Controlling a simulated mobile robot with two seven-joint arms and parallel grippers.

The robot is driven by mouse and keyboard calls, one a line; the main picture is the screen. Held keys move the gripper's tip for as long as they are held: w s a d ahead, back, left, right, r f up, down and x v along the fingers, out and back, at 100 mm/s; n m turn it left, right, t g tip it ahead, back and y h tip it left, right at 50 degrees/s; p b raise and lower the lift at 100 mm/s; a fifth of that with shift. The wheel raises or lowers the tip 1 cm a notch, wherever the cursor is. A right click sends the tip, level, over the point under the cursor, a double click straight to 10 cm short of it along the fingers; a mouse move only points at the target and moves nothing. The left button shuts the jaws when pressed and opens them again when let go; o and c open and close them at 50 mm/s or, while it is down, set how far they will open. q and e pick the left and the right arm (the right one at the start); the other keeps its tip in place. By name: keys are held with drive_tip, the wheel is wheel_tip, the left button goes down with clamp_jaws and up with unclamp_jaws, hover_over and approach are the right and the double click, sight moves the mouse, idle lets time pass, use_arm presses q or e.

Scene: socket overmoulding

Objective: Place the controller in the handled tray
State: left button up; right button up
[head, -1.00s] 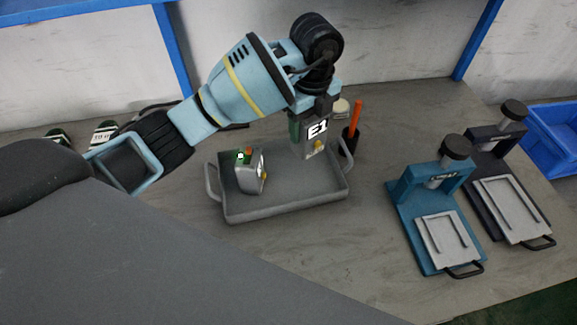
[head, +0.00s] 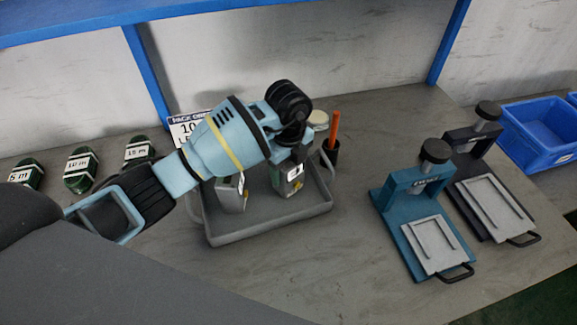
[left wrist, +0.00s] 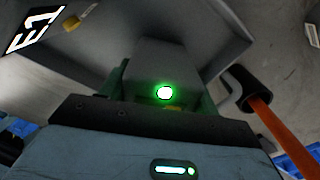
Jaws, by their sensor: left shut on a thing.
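My left gripper (head: 287,166) reaches over the handled tray (head: 270,229), a grey shallow tray with a handle at each end. It is shut on a grey boxy controller (head: 293,176) with a white label, held upright in the right half of the tray; I cannot tell whether it touches the floor. In the left wrist view the held controller (left wrist: 165,58) shows a lit green lamp between green finger pads. A second similar grey box (head: 230,197) stands in the tray's left half. It shows with an E1 label (left wrist: 35,30) in the left wrist view. My right gripper is not visible.
An orange-handled tool in a black holder (head: 332,140) and a round pale lidded thing (head: 318,120) stand behind the tray's right end. A blue press (head: 415,210) and a dark press (head: 490,190) stand right. Blue bins (head: 545,135) are far right. Several green coils (head: 80,168) lie left.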

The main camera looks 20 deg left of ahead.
use_arm(q)
drive_tip(key=o, duration=1)
drive_tip(key=shift+f, duration=0.1)
wheel_tip(320, 180, up, 12)
drive_tip(key=shift+r+p, duration=0.2)
drive_tip(key=shift+p, duration=0.35)
